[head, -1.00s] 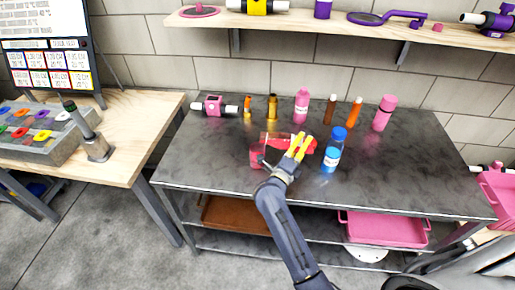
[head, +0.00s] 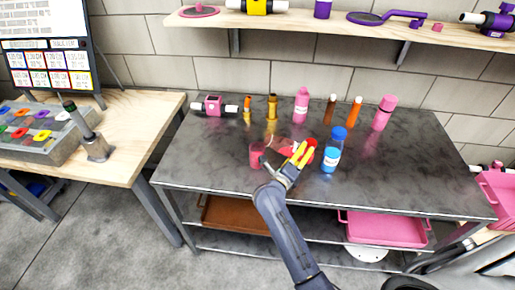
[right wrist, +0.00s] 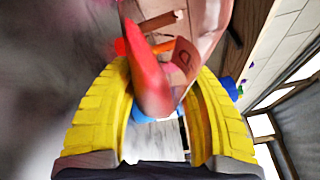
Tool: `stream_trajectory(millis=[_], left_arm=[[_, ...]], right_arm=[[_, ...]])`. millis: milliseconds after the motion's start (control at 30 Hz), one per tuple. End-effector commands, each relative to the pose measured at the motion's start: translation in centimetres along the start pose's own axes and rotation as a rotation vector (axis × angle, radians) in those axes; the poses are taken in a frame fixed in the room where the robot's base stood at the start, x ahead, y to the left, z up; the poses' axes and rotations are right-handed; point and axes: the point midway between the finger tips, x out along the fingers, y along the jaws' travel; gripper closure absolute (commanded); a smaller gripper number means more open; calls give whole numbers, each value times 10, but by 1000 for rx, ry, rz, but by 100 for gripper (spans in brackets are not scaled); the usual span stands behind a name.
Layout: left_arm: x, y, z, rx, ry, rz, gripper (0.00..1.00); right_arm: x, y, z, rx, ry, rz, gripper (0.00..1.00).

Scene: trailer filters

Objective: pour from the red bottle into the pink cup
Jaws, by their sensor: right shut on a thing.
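My right gripper (head: 299,153) has yellow fingers and is shut on the red bottle (head: 284,147), above the dark table. The bottle is tilted well over, with one end toward the pink cup and a bright red end to the right of the fingers. The pink cup (head: 256,156) stands upright on the table, just left of the gripper. The fingers hide part of the bottle, and I cannot tell whether anything flows. In the right wrist view a blurred red shape (right wrist: 148,82) shows between the yellow fingers. My left gripper is not in view.
A blue bottle (head: 332,152) stands close to the right of the gripper. Behind are a pink bottle (head: 301,106), a gold bottle (head: 271,108), brown and orange ones, and another pink bottle (head: 383,114). The table's front left and right side are clear.

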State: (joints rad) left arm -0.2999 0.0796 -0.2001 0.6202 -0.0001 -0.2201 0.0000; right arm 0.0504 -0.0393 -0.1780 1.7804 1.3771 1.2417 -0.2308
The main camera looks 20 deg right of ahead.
Motion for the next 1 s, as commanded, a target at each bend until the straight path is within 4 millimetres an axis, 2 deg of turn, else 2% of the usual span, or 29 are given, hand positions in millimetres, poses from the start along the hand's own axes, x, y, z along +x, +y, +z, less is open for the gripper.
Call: stream_trajectory(millis=[300,433,567,700,1000], left_arm=[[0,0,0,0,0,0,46],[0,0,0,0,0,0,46],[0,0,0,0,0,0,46],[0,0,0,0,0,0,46],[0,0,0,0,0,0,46]], right_arm=[[-1,11,-1,79,13,33,95],[-5,12,8,225,38,93,95],[-9,28,11,338,58,143,95],[-13,30,19,504,85,210,95],[-15,35,23,786,133,332,95]])
